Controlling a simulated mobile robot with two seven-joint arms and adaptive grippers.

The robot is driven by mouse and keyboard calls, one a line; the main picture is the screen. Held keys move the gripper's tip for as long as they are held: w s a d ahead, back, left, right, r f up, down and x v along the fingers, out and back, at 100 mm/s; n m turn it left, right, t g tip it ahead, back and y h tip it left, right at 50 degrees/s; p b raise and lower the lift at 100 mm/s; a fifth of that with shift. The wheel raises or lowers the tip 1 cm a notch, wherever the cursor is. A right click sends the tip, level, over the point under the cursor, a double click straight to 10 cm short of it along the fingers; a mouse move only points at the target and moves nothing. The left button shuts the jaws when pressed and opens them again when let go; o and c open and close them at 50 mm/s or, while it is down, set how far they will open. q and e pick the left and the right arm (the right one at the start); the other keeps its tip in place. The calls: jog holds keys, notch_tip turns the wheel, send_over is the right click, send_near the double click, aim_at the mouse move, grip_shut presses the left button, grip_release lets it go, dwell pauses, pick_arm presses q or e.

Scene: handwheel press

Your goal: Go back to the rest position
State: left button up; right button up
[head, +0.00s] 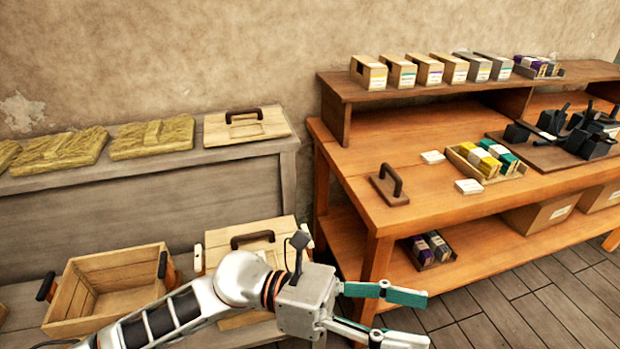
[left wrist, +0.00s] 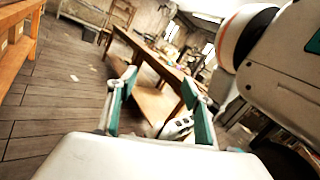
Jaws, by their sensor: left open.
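My left gripper (head: 410,318) reaches in from the bottom left of the head view and points right. Its two green-padded fingers are spread apart with nothing between them. It hangs in the air in front of the orange wooden workbench (head: 400,222), touching nothing that I can see. In the left wrist view the fingers (left wrist: 160,108) are also apart, with the floor and a distant bench beyond them. My right gripper is not recognisable in either view.
A grey bench (head: 240,165) at the left bears straw-coloured slabs (head: 152,138) and a lid with a handle (head: 245,127). An open wooden crate (head: 105,290) stands lower left. Several small boxes (head: 402,72) line the workbench's shelf. Plank floor (head: 500,305) is open at the lower right.

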pick_arm(q)
jog(key=w+a+n+t+h, duration=0.1)
jog(key=w+a+n+t, duration=0.2)
jog(key=w+n+t, duration=0.45)
jog(key=w+a+n+t+h, duration=0.2)
jog(key=w+a+n+t, duration=0.15)
jog(key=n+t, duration=0.7)
jog(key=w+a+f+n+t+y+p, duration=0.1)
jog(key=w+a+f+n+t+y, duration=0.1)
jog(key=a+f+n+y, duration=0.55)
jog(key=w+a+f+n+t+y, duration=0.2)
jog(key=w+f+n, duration=0.15)
jog(key=n, duration=0.65)
jog(key=s+a+f+n+g+y, duration=0.2)
jog(key=s+a+f+n+y, duration=0.1)
jog(key=f, duration=0.5)
jog(key=s+a+f+n+g+y, duration=0.2)
jog(key=s+a+f+n+y, duration=0.1)
jog(key=s+a+f+n, duration=0.3)
jog(key=s+a+f+n+g+y, duration=0.2)
jog(key=s+a+f+n, duration=0.3)
jog(key=a+f, duration=0.3)
notch_tip(320, 180, down, 4)
jog(key=shift+s+f+y+p, duration=0.1)
jog(key=shift+s+y+p, duration=0.2)
jog(key=shift+s+y, duration=0.4)
